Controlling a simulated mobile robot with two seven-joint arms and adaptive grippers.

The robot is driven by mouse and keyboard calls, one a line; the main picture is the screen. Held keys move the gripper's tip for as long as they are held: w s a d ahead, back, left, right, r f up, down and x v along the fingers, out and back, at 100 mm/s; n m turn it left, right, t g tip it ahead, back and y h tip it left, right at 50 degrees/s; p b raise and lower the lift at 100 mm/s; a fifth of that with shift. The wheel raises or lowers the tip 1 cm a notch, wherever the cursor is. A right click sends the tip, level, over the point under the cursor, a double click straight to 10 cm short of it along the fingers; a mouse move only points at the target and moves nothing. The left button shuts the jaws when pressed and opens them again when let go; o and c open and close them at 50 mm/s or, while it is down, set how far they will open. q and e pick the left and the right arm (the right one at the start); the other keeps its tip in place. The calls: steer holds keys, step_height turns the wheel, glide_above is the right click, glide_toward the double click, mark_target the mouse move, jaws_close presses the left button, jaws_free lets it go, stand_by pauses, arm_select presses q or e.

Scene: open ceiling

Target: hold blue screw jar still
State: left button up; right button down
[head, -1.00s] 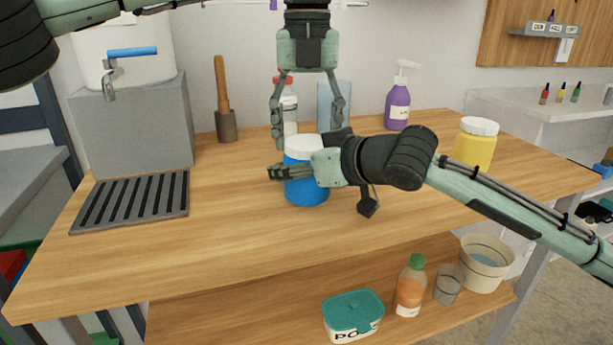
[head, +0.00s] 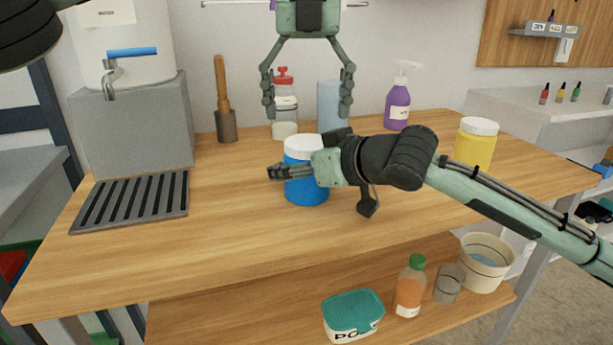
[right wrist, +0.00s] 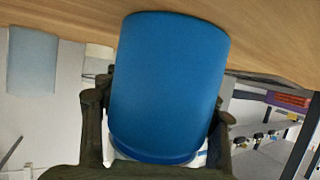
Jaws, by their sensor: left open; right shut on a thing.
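The blue screw jar (head: 306,188) stands upright on the wooden table (head: 230,240), with its white lid (head: 303,146) on top. My right gripper (head: 290,173) comes in from the right and is shut around the jar's side. In the right wrist view the blue jar (right wrist: 168,85) fills the space between the two fingers of the right gripper (right wrist: 160,130). My left gripper (head: 307,92) is open and empty, pointing down above and behind the jar, apart from its lid.
Behind are a red-topped bottle (head: 284,90), a light blue block (head: 332,105) and a purple pump bottle (head: 398,105). A yellow jar (head: 475,145) stands right. A grey block with a dispenser (head: 135,130) and a black grate (head: 130,203) are left. The front table is clear.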

mark_target(306, 141)
arm_select(q)
steer(key=shift+c, duration=0.3)
step_height(306, 141, up, 4)
steer(key=n, duration=0.3)
steer(key=shift+f, duration=0.2)
steer(key=shift+f, duration=0.2)
steer(key=shift+f, duration=3.9)
steer(key=shift+c, duration=0.6)
steer(key=c, duration=1.1)
steer(key=m, duration=0.3)
